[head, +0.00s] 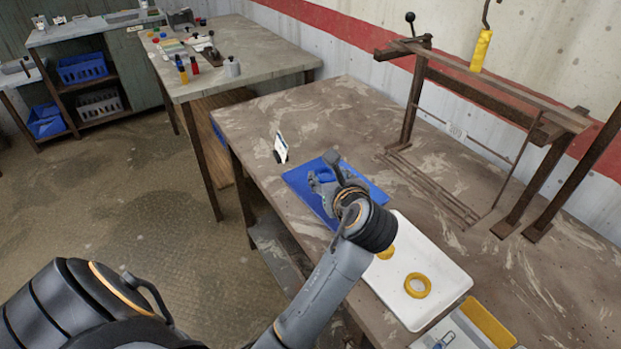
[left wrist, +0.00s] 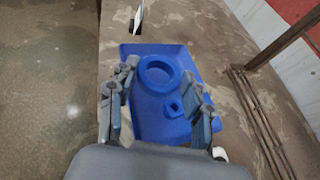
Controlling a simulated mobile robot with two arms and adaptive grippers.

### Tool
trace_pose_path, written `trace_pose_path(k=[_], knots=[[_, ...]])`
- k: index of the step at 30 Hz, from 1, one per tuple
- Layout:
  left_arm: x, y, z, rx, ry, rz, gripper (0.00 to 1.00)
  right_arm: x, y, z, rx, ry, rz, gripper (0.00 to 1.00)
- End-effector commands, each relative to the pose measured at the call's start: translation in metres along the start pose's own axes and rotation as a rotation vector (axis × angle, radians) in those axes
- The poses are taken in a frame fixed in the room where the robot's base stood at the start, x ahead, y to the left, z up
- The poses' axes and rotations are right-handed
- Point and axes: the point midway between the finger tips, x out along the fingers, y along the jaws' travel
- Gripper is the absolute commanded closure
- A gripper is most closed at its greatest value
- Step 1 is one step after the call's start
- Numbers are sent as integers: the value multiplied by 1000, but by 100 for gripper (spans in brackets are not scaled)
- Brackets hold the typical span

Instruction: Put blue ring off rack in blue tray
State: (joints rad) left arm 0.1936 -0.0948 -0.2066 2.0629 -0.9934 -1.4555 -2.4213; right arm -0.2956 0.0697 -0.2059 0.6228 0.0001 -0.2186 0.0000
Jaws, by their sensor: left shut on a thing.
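The blue tray (head: 297,181) lies flat on the brown table; it also shows in the left wrist view (left wrist: 150,128). The large blue ring (left wrist: 160,72) is over the tray, between the tips of my left gripper (left wrist: 160,76). The gripper is shut on this ring; I cannot tell whether the ring touches the tray floor. In the head view my left gripper (head: 324,183) is low over the tray and partly hides it. A small blue piece with a hole (left wrist: 174,108) shows in the tray area. The rack (head: 490,97) stands at the back right. My right gripper is not in view.
A white tray (head: 440,272) with yellow rings (head: 417,285) lies right of the blue tray, partly behind my arm. A small card stand (head: 281,150) is at the blue tray's far left. A yellow piece (head: 481,50) hangs above the rack. Table between tray and rack is clear.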

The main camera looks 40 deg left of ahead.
Motion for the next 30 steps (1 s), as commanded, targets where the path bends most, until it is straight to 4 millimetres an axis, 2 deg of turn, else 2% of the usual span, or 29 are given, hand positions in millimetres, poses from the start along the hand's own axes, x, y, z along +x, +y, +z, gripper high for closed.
trace_pose_path(k=[3, 6, 12, 15, 19, 22, 27, 30], knots=[[34, -5, 0, 1, -1, 4, 82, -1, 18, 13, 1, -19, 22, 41], [61, -9, -1, 0, 0, 4, 82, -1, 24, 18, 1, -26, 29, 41], [104, -15, -24, 2, 2, 3, 82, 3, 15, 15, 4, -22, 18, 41], [117, -17, -30, -1, 0, 3, 82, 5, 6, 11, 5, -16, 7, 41], [125, -18, -34, -1, 0, 2, 82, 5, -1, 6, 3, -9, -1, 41], [132, -19, -38, -1, 0, 1, 82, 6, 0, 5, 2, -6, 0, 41], [141, -19, -62, 1, 4, 2, 82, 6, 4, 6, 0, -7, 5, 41], [143, -19, -67, -1, 2, 1, 82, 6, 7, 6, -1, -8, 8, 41]])
